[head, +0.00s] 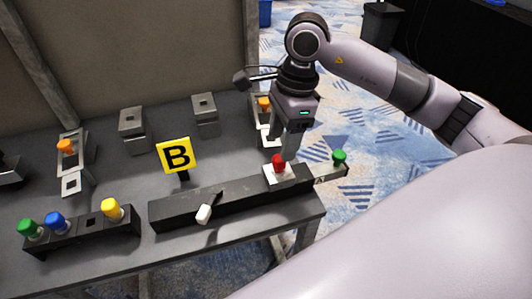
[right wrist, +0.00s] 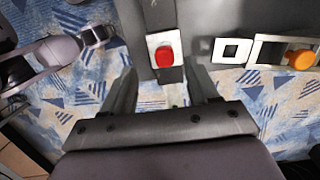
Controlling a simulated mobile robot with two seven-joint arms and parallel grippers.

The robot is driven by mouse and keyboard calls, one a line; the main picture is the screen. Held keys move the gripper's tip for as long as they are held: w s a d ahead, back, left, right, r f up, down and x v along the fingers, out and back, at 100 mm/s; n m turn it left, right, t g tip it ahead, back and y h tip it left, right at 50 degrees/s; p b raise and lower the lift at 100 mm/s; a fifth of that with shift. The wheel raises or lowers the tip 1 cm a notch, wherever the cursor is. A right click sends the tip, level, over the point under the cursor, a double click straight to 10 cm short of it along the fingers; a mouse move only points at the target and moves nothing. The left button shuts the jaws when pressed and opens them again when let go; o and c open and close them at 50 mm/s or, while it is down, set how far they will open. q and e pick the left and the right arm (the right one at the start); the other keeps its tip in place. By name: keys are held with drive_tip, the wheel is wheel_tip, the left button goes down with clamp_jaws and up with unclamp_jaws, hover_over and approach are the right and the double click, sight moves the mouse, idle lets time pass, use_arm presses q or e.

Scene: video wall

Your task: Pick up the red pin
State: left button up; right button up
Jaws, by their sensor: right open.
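The red pin (head: 278,160) stands upright in a white square plate (head: 271,178) near the right end of a long dark block (head: 234,198). It also shows in the right wrist view (right wrist: 164,57), seen from above, upper centre. My right gripper (head: 289,149) is open and empty, right beside the pin in the head view. In the wrist view its two fingers (right wrist: 163,88) spread wide below the pin, which lies just beyond the gap between them. I cannot tell whether a finger touches it. My left gripper does not show.
A green pin (head: 339,156) stands on a bracket at the block's right end. Green, blue and yellow pins sit in a left block (head: 82,235). An orange pin (head: 264,103) stands behind the gripper.

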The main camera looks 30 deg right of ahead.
sight(279, 174)
drive_tip(key=shift+w+d, duration=0.25)
drive_tip(key=shift+d, duration=0.15)
drive_tip(key=shift+f, duration=0.35)
drive_tip(key=f, duration=0.4)
drive_tip(key=a+f, duration=0.1)
drive_tip(key=f, duration=0.1)
drive_tip(key=shift+p, duration=0.35)
drive_tip(key=shift+c, duration=0.2)
clamp_jaws()
